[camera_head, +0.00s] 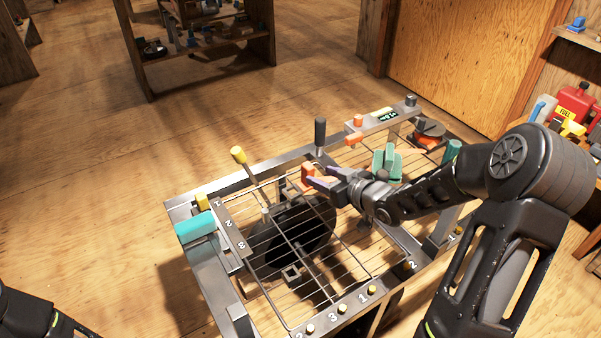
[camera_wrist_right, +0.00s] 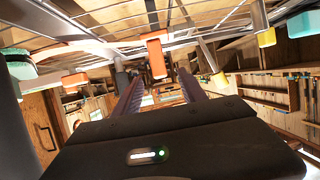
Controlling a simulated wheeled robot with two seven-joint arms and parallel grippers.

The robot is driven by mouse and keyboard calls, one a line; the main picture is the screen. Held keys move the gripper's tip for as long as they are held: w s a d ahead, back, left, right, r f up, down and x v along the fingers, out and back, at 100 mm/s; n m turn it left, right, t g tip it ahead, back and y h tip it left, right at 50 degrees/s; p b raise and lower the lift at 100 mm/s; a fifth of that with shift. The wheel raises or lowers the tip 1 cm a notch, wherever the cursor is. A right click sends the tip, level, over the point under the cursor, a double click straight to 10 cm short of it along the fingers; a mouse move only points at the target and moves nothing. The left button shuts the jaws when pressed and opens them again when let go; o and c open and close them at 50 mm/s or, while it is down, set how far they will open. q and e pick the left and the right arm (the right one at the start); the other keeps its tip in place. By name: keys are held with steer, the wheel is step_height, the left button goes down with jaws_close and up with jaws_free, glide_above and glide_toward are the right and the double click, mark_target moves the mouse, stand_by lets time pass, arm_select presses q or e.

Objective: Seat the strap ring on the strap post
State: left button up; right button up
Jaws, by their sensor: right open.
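My right gripper (camera_head: 318,181) reaches in from the right over the wire rack, its purple fingers apart. The fingers also show in the wrist view (camera_wrist_right: 160,82), with no object clearly held. An orange block (camera_head: 307,174) is close to the fingertips; in the wrist view the orange block (camera_wrist_right: 156,58) appears ahead, between the finger lines. I cannot tell whether they touch. A small square ring-like piece (camera_head: 291,273) lies low on the rack; I cannot tell if it is the strap ring. The strap post cannot be identified for certain. My left gripper is out of view.
The metal frame holds a wire rack (camera_head: 350,283) above a dark round object (camera_head: 292,236).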

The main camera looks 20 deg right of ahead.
mark_target(312, 172)
steer(key=shift+b+x, duration=0.3)
steer(key=shift+x, duration=1)
steer(key=b+x, duration=0.1)
steer(key=x, duration=0.4)
steer(key=shift+f+b, duration=0.15)
steer(key=shift+b, duration=0.15)
steer(key=shift+d, duration=0.1)
jaws_close()
